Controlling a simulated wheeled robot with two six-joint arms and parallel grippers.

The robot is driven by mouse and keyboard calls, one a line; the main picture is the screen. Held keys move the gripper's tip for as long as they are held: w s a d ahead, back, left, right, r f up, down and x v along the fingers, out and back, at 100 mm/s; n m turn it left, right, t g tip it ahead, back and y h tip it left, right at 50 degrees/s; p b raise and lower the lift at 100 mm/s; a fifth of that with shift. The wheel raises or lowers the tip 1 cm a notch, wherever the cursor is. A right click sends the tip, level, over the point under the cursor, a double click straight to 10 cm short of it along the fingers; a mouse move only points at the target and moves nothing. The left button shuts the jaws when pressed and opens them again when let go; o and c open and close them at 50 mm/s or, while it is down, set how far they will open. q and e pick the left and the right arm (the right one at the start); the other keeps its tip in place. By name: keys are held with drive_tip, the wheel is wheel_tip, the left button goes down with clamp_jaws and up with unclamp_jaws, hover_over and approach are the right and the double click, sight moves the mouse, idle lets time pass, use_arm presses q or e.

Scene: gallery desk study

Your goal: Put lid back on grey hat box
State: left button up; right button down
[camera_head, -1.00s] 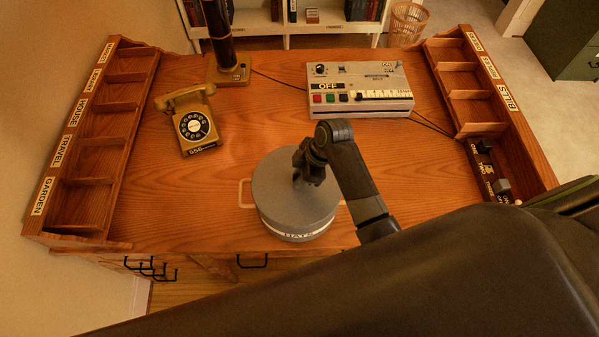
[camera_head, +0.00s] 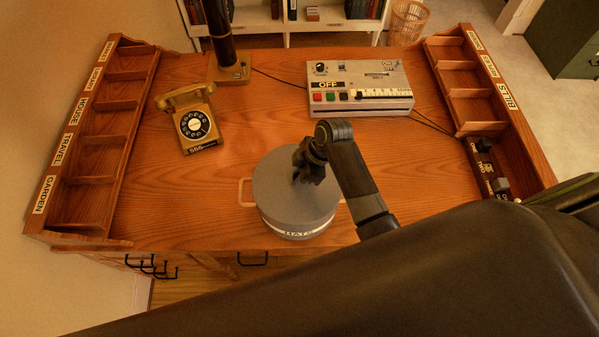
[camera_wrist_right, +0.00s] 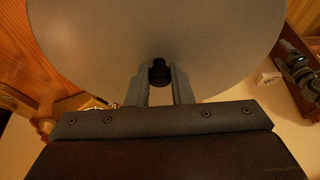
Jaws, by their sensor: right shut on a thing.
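The grey lid (camera_head: 275,187) is a round disc over the round grey hat box (camera_head: 298,232), whose front label band reads HATS. The lid looks lined up with the box. I cannot tell whether it rests fully on the rim. My right gripper (camera_head: 309,177) comes down from above at the lid's centre. In the right wrist view, its two fingers (camera_wrist_right: 160,80) are closed on the small dark knob (camera_wrist_right: 160,70) of the lid (camera_wrist_right: 100,30). The box's inside is hidden. My left gripper is not in view.
A rotary telephone (camera_head: 195,125) and a lamp base (camera_head: 230,72) stand behind on the left. A grey control box (camera_head: 360,88) stands at the back right. Wooden compartment racks line the left (camera_head: 92,150) and right (camera_head: 478,95) desk edges. The desk between is clear.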

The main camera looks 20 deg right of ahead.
drive_tip(key=shift+p, duration=0.3)
idle(0.6)
drive_tip(key=shift+f, duration=0.15)
idle(1.4)
drive_tip(key=c, duration=0.7)
unclamp_jaws()
drive_tip(key=shift+r, duration=3.5)
clamp_jaws()
